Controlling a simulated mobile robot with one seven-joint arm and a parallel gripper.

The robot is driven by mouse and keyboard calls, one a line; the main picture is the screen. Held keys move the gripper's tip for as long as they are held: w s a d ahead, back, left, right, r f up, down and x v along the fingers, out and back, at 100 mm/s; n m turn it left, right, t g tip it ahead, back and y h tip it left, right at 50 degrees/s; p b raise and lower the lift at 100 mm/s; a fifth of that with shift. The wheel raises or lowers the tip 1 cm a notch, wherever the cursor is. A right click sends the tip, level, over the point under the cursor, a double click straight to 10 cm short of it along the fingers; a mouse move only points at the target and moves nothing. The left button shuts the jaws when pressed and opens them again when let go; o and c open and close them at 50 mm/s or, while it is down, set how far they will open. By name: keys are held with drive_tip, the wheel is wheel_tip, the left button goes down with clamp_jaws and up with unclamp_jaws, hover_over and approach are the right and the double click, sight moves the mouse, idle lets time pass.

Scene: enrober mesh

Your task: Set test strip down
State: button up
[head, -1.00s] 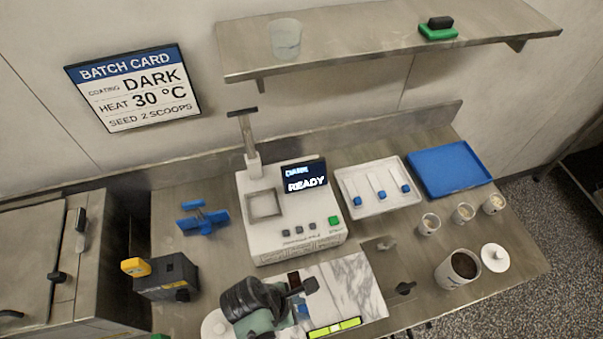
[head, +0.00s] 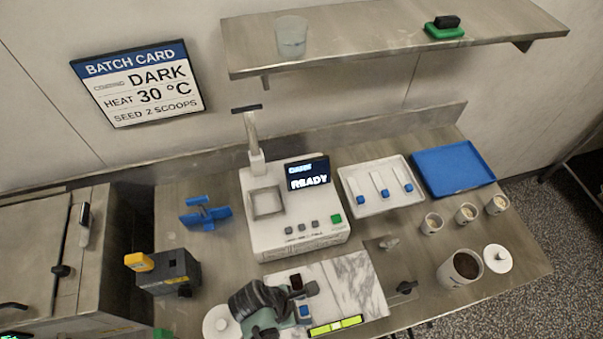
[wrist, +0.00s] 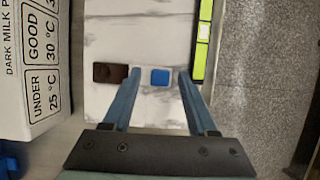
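The test strip lies on the marble slab (head: 355,285); its blue tab (wrist: 160,77) and dark brown coated end (wrist: 110,72) show in the wrist view. The white part between them is hard to tell from the marble. My gripper (wrist: 160,72) is open, with one finger on each side of the blue tab and visible gaps between. In the head view, my dark wrist hides much of the slab's left part and the fingers; the blue tab (head: 304,311) and brown end (head: 296,281) show beside it.
A yellow-green level-like bar (head: 335,327) lies at the slab's front edge. The white machine (head: 290,235) reading READY stands behind. A white tray (head: 365,213) with several blue-tabbed strips and a blue tray (head: 453,168) are back right. Cups (head: 432,223) and a brown-filled pot (head: 460,268) stand right.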

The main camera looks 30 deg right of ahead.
drive_tip(key=v, duration=1.2)
drive_tip(key=w+r+m+t, duration=0.4)
drive_tip(key=w+r+t, duration=0.4)
drive_tip(key=w+r, duration=0.8)
drive_tip(key=w+a+r+m+t+y, duration=0.1)
drive_tip(key=w+r+m+t, duration=0.2)
drive_tip(key=r, duration=0.5)
drive_tip(key=w+r+t+y, duration=0.1)
drive_tip(key=w+r+t, duration=0.25)
drive_tip(key=r, duration=0.35)
drive_tip(key=s+a+r+m+t, duration=0.1)
drive_tip(key=r+t, duration=0.2)
drive_tip(key=r, duration=0.5)
drive_tip(key=s+a+r+m+t+y, duration=0.1)
drive_tip(key=r+m+t, duration=0.1)
drive_tip(key=r, duration=0.6)
drive_tip(key=a+r+m+t, duration=0.1)
drive_tip(key=r+t, duration=0.2)
drive_tip(key=r, duration=0.6)
drive_tip(key=s+a+r+m+t+y, duration=0.1)
drive_tip(key=s+r+m+t, duration=0.2)
drive_tip(key=s+r+t, duration=0.3)
drive_tip(key=s+r, duration=0.5)
drive_tip(key=r, duration=0.2)
drive_tip(key=shift+r+m+b, duration=0.3)
drive_tip(key=shift+m+b, duration=0.1)
drive_tip(key=shift+w, duration=0.1)
